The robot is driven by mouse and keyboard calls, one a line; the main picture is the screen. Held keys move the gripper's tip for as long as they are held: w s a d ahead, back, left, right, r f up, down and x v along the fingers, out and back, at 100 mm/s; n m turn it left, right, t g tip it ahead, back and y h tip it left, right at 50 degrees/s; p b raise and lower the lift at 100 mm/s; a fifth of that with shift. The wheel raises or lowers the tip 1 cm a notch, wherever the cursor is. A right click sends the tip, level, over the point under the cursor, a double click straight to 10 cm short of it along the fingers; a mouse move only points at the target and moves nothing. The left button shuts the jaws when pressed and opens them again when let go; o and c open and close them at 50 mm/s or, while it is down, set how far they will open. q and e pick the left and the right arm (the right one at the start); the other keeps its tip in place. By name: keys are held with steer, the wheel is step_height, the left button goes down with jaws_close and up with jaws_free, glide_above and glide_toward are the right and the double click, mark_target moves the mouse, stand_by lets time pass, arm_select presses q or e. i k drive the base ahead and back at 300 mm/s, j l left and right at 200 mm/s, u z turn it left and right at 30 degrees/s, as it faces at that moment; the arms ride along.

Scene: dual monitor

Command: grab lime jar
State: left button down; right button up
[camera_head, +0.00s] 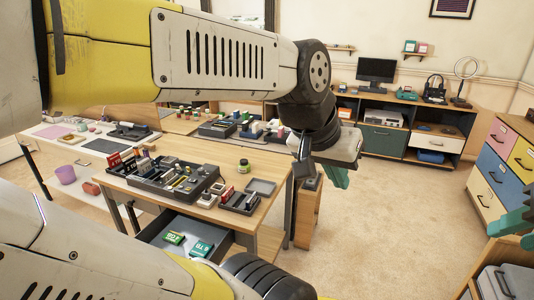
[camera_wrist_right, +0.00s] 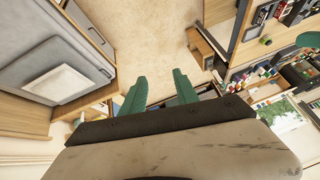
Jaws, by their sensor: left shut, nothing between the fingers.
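A small jar with a lime-green body (camera_head: 243,166) stands on the wooden desk (camera_head: 262,163), behind the small grey tray. A small green round thing, probably the same jar, shows in the right wrist view (camera_wrist_right: 265,40). My left gripper (camera_head: 341,180) hangs beyond the desk's right edge, to the right of the jar and apart from it. Its green fingers are shut and empty. My right gripper (camera_head: 518,225) is at the right edge of the head view, far from the jar. In the right wrist view its fingers (camera_wrist_right: 159,74) are apart with only floor between them.
A dark organizer (camera_head: 172,182) full of small items and a grey tray (camera_head: 262,186) share the desk. An open drawer (camera_head: 165,228) below holds two green boxes. A coloured drawer cabinet (camera_head: 506,152) stands at right. The floor between is clear.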

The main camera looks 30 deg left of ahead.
mark_target(243, 169)
steer(key=i+u, duration=0.2)
steer(key=u, duration=0.25)
steer(key=i+u, duration=0.25)
steer(key=u, duration=0.25)
steer(key=i+l+u, duration=0.15)
steer(key=u, duration=0.3)
steer(key=i+l+u, duration=0.2)
steer(key=u, duration=0.25)
steer(key=i+l+u, duration=0.2)
steer(key=u, duration=0.3)
steer(key=i+l+u, duration=0.25)
steer(key=l+u, duration=0.25)
steer(key=l, duration=0.15)
steer(key=i+l+u, duration=0.25)
steer(key=k+l, duration=0.1)
